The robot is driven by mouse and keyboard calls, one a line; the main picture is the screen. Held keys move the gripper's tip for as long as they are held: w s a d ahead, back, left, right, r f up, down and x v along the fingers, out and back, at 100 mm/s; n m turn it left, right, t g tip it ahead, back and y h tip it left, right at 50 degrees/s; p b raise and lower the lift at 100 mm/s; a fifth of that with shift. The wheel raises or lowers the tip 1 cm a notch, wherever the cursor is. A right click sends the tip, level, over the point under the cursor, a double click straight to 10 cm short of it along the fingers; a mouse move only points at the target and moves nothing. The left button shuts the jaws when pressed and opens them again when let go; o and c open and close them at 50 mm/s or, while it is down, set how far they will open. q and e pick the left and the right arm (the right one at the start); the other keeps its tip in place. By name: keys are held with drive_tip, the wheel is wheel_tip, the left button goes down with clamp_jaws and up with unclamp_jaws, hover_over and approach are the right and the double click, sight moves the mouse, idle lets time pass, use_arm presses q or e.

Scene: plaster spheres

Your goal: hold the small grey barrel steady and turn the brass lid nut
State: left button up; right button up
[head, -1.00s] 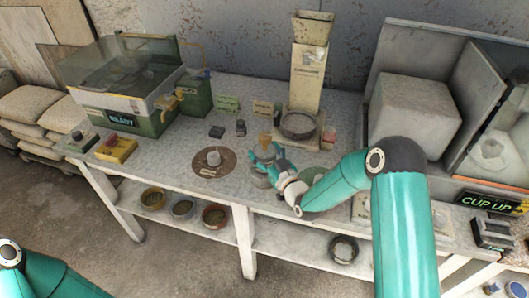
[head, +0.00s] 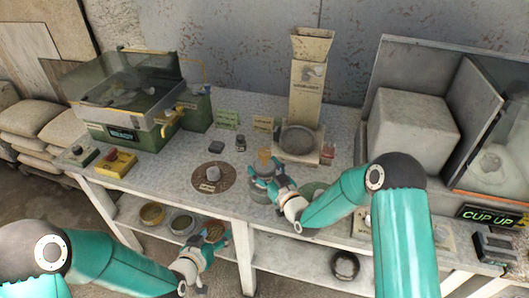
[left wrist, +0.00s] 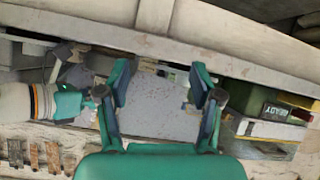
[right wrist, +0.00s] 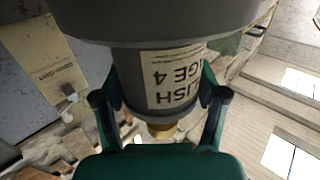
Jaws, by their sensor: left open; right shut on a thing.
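The small grey barrel (head: 259,194) stands on the table near its front edge. A brass lid nut (head: 264,156) shows at its top. My right gripper (head: 264,177) is shut around the barrel from the right and front. In the right wrist view the barrel (right wrist: 128,70) shows upside down between the fingers, with a partly hidden paper label. The brass nut (right wrist: 162,131) peeks out below it, mostly hidden. My left gripper (head: 211,258) is open and empty, in front of the table and lower left of the barrel. In the left wrist view its fingers (left wrist: 160,88) are apart.
A round brown plate (head: 226,179) with a pale piece lies left of the barrel. A dark bowl (head: 298,139) sits behind it under a tall hopper (head: 307,82). Bowls (head: 181,223) stand on the lower shelf. The table's front edge (head: 150,204) lies near my left gripper.

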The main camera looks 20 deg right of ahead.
sight(262, 156)
use_arm(q)
drive_tip(key=w+d+r+m+t+h, duration=0.2)
drive_tip(key=d+r, duration=0.4)
drive_tip(key=r, duration=0.2)
drive_tip(key=w+d+r+m+t+h, duration=0.1)
drive_tip(key=d+r+m+t+h, duration=0.15)
drive_tip(key=d+r, duration=0.4)
drive_tip(key=shift+g, duration=0.35)
drive_tip(key=x, duration=0.3)
drive_tip(key=r+x, duration=0.1)
drive_tip(key=x, duration=0.7)
drive_tip(key=shift+w+a+r, duration=0.2)
drive_tip(key=shift+w+a, duration=0.15)
drive_tip(key=shift+w, duration=0.1)
drive_tip(key=c, duration=1.2)
drive_tip(key=shift+h, duration=0.25)
